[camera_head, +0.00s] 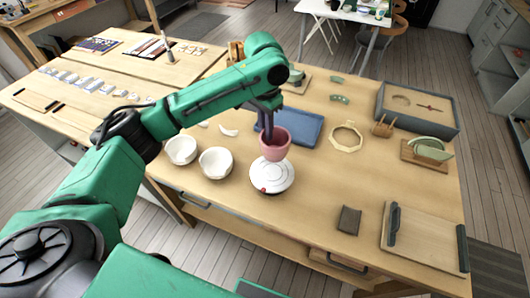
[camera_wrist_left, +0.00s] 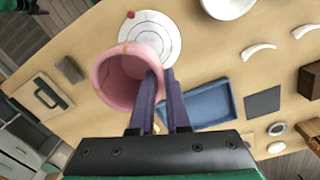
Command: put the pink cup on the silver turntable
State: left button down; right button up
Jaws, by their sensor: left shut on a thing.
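The pink cup (camera_head: 275,146) is upright in the head view, with its lower part in front of the back edge of the silver turntable (camera_head: 272,178). My left gripper (camera_head: 268,132) is shut on the cup's wall, one finger inside it. In the left wrist view the fingers (camera_wrist_left: 160,85) grip the rim of the cup (camera_wrist_left: 108,85), which has a gold seam. The turntable (camera_wrist_left: 160,42) shows there just beyond the cup, pale with rings and a red spot. I cannot tell whether the cup touches it. My right gripper is out of view.
Two white bowls (camera_head: 215,163) stand left of the turntable. A blue tray (camera_head: 302,128) lies behind the cup. A wooden octagonal ring (camera_head: 346,138), a dark block (camera_head: 348,220) and a board with dark handles (camera_head: 425,240) are to the right.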

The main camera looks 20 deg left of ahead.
pick_arm(q)
jog(key=f, duration=0.4)
jog(key=f+p, duration=0.1)
jog(key=f, duration=0.3)
jog(key=shift+a+f, duration=0.2)
jog(key=shift+f, duration=0.6)
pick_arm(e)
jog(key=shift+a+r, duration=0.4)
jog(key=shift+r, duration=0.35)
pick_arm(q)
jog(key=shift+f, duration=0.1)
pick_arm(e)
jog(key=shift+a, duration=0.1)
pick_arm(q)
jog(key=c, duration=0.9)
grip_release()
notch_tip(320, 180, up, 12)
jog(key=b, duration=0.2)
jog(key=shift+w+a, duration=0.15)
jog(key=shift+a, duration=0.1)
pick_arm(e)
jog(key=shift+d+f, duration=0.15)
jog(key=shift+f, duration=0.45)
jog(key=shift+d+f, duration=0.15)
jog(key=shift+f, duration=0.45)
